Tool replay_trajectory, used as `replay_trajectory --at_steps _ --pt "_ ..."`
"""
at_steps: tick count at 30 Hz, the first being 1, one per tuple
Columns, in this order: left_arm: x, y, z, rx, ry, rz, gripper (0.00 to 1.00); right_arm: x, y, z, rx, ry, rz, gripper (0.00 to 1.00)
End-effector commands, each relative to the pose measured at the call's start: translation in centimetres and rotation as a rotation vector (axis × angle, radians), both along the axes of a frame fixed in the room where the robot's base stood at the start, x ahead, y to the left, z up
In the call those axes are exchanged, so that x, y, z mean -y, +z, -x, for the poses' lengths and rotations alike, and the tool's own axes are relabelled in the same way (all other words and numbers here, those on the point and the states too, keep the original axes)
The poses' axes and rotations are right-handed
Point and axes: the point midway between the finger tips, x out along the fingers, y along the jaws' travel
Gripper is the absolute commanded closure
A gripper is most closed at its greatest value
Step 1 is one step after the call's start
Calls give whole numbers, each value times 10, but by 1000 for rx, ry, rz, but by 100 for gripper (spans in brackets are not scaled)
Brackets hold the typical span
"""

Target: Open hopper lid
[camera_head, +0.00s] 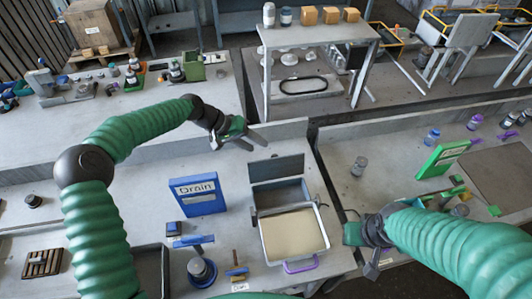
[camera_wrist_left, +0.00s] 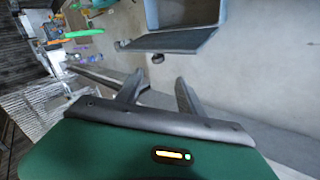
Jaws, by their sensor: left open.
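The hopper (camera_head: 283,193) is a grey box on the middle table. Its lid (camera_head: 276,168) is a flat grey panel raised at the back edge, and the box's inside shows in front of it. In the left wrist view the lid (camera_wrist_left: 172,43) stands out from the open box (camera_wrist_left: 180,14), with a small dark knob (camera_wrist_left: 157,58) beside it. My left gripper (camera_head: 247,139) is open and empty, behind and left of the lid, apart from it. Its two spread fingers show in the left wrist view (camera_wrist_left: 160,90). My right gripper (camera_head: 368,255) is low, right of the hopper; its jaws are unclear.
A cream-filled tray (camera_head: 324,226) with a purple handle (camera_head: 300,265) adjoins the hopper's front. A blue Drain sign (camera_head: 198,194) stands to its left. A blue round-based device (camera_head: 201,270) stands front left. A green panel (camera_head: 442,159) stands on the right table. Tabletop left of the lid is bare.

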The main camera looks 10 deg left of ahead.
Motion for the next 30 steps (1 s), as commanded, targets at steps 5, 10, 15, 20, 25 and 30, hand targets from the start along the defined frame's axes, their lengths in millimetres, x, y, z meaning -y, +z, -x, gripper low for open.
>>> replay_trajectory --at_steps 5,10,15,20,25,30 --pt "-34 36 8 2 3 -2 55 0 -12 0 0 0 0 66" --pt "-53 59 13 -1 2 0 55 0 -16 0 0 0 0 66" --pt "-58 66 15 -3 0 0 55 0 -16 0 0 0 0 66" --pt "-58 66 15 -3 0 0 55 0 -16 0 0 0 0 66" --pt "-58 66 15 -3 0 0 55 0 -16 0 0 0 0 66" --pt "-58 66 15 -3 0 0 55 0 -16 0 0 0 0 66"
